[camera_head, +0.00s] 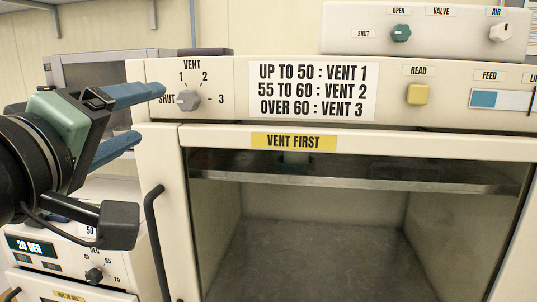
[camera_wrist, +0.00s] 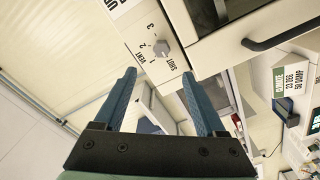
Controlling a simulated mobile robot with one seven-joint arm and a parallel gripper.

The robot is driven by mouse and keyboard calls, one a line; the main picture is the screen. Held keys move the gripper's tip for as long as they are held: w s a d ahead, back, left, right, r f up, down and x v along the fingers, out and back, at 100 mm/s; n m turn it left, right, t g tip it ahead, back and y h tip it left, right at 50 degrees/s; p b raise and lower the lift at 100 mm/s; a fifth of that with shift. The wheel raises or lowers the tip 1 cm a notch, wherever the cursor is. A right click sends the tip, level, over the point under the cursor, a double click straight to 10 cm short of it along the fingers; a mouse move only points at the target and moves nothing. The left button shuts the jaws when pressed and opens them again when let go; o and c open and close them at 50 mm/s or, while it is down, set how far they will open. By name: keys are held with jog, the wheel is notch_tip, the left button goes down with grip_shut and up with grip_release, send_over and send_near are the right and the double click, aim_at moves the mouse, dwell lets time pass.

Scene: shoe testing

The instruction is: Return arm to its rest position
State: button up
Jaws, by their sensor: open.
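My gripper (camera_head: 150,114) is at the left of the head view, with its two blue fingers spread apart and nothing between them. It is in front of and just left of the grey vent knob (camera_head: 188,100) on the cream panel, and seems apart from it. The knob has marks SHUT, 1, 2 and 3 around it; its exact setting is hard to read. In the wrist view my gripper (camera_wrist: 158,73) is open, and the vent knob (camera_wrist: 161,49) shows beyond the fingertips.
A cream cabinet has a glass front (camera_head: 310,235) and a black handle (camera_head: 155,240). A unit with a digital display (camera_head: 30,246) stands at lower left, beneath my arm.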

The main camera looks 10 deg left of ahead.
jog(key=s+d+f+m+t+b, duration=0.1)
jog(key=s+d+m+t+b, duration=0.3)
jog(key=d, duration=0.5)
jog(key=s+d+f+m+t+b, duration=0.1)
jog(key=s+d+m+t+b, duration=0.3)
jog(key=d, duration=0.6)
jog(key=m+t+b, duration=0.1)
jog(key=m, duration=0.1)
jog(key=shift+f+m+b, duration=0.3)
jog(key=shift+f+m, duration=0.1)
jog(key=shift+s, duration=0.15)
